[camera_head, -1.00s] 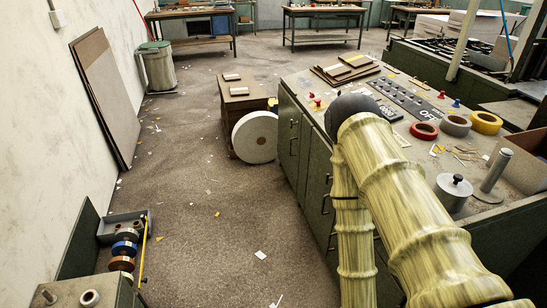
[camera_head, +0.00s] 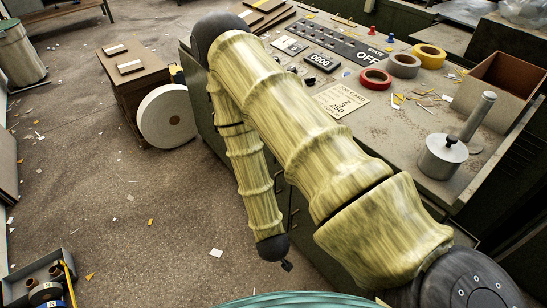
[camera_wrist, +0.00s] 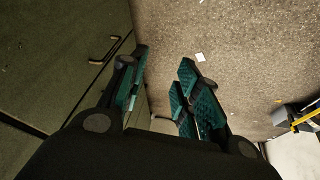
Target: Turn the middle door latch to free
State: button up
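The green cabinet (camera_head: 308,238) stands under the worktop, and my arm covers most of its front in the head view. In the wrist view a green cabinet door (camera_wrist: 50,50) fills the left side, with a bar handle (camera_wrist: 105,48) on it. I cannot make out the middle door's latch in either current view. My gripper (camera_wrist: 163,85) shows in the wrist view with its teal-padded fingers apart and only floor between them. Its left finger is beside the cabinet front; I cannot tell if it touches. The gripper is not clearly visible in the head view.
The worktop holds a control panel (camera_head: 335,40), tape rolls (camera_head: 404,65), a metal weight with a post (camera_head: 442,155) and an open box (camera_head: 505,90). A white roll (camera_head: 167,115) stands left of the cabinet. The floor (camera_head: 130,220) beside it is mostly clear, with paper scraps.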

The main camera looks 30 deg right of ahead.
jog(key=w+d+r+m+t+h+b, duration=0.1)
jog(key=w+d+m+h+b, duration=0.15)
jog(key=w, duration=0.45)
jog(key=w+d+r+m+t+h+b, duration=0.1)
jog(key=w+t+h+b, duration=0.1)
jog(key=w+b, duration=0.35)
jog(key=w+d+r+m+t+h+b, duration=0.1)
jog(key=w+d+m+h, duration=0.15)
jog(key=w, duration=0.55)
jog(key=w+d+r+m+g+h+b, duration=0.2)
jog(key=w+r+m+g+h+b, duration=0.2)
jog(key=r+m+g+h+b, duration=0.45)
jog(key=d+b, duration=0.1)
jog(key=d, duration=0.2)
jog(key=d+r+t+b, duration=0.1)
jog(key=d, duration=0.2)
jog(key=d+r+t+b, duration=0.1)
jog(key=d, duration=0.2)
jog(key=shift+w+d+r+b, duration=0.15)
jog(key=shift+w+d+b, duration=0.1)
jog(key=shift+w+b, duration=0.1)
grip_shut()
